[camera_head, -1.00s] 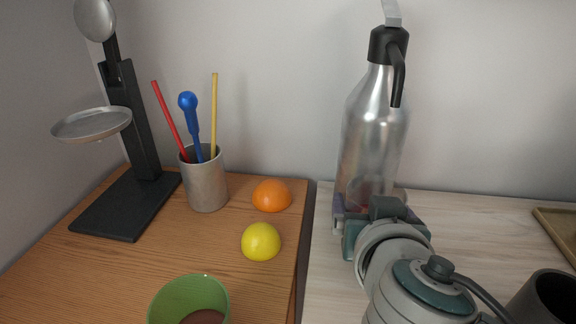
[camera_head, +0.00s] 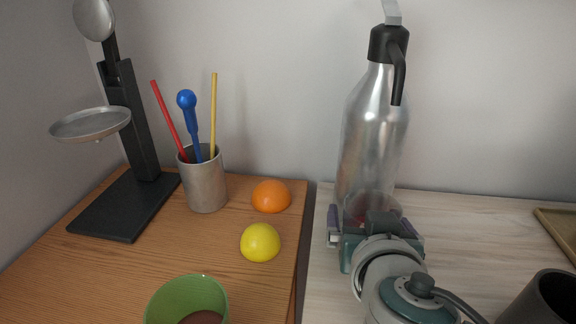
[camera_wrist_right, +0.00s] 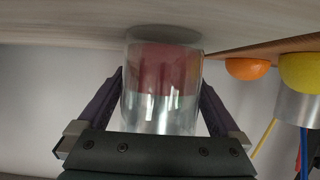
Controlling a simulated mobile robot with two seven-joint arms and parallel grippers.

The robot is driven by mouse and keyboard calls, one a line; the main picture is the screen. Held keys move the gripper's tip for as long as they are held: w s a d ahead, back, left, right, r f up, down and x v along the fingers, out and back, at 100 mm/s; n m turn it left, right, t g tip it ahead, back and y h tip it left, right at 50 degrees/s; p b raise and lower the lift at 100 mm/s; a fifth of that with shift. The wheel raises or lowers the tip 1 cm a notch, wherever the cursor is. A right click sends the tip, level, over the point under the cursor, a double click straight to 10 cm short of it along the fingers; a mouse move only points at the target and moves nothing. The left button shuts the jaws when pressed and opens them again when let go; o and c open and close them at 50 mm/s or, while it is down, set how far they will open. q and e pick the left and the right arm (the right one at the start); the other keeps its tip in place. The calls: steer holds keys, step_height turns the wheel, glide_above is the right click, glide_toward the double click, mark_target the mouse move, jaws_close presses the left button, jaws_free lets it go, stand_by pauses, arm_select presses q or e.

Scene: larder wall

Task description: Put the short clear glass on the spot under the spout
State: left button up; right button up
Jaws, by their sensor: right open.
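The short clear glass (camera_head: 372,204) stands upright on the pale counter, right in front of the tall silver siphon bottle (camera_head: 372,140). Its black spout (camera_head: 397,82) hangs above and slightly right of the glass in the head view. Red shows in or through the glass; I cannot tell which, and the spot itself is not clearly visible. My right gripper (camera_head: 370,222) is open on the near side of the glass and partly hides its lower part. In the right wrist view, which is upside down, the glass (camera_wrist_right: 161,90) sits between the spread fingers. My left gripper is not in view.
On the wooden surface at left are a green bowl-like cup (camera_head: 190,300), a yellow half-ball (camera_head: 260,243), an orange one (camera_head: 271,196), a grey holder with sticks (camera_head: 204,185) and a black stand (camera_head: 125,205). A dark cup (camera_head: 552,300) is at right. The counter's right middle is clear.

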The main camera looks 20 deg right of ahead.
steer(key=v, duration=1.1)
steer(key=shift+s+r, duration=0.1)
steer(key=shift+s, duration=0.1)
steer(key=shift+s+d, duration=0.1)
steer(key=shift+s, duration=0.25)
steer(key=s+d+f+g, duration=0.1)
steer(key=s+d+g, duration=0.1)
steer(key=s+g, duration=0.1)
steer(key=s+d+f+n+g+y, duration=0.1)
steer(key=d, duration=0.1)
steer(key=shift+s+f+g, duration=0.4)
steer(key=s+n+y, duration=0.1)
steer(key=s+a+n+g+y, duration=0.1)
steer(key=s+n+g+y, duration=0.1)
steer(key=shift+s+a+f, duration=0.2)
steer(key=shift+a+f, duration=0.05)
steer(key=shift+f, duration=0.05)
steer(key=s+a+n+y, duration=0.1)
steer(key=n, duration=0.1)
steer(key=s+a+r+n+g+y, duration=0.1)
steer(key=s+a+n+y, duration=0.1)
steer(key=shift+a+r, duration=0.15)
steer(key=shift+a, duration=0.15)
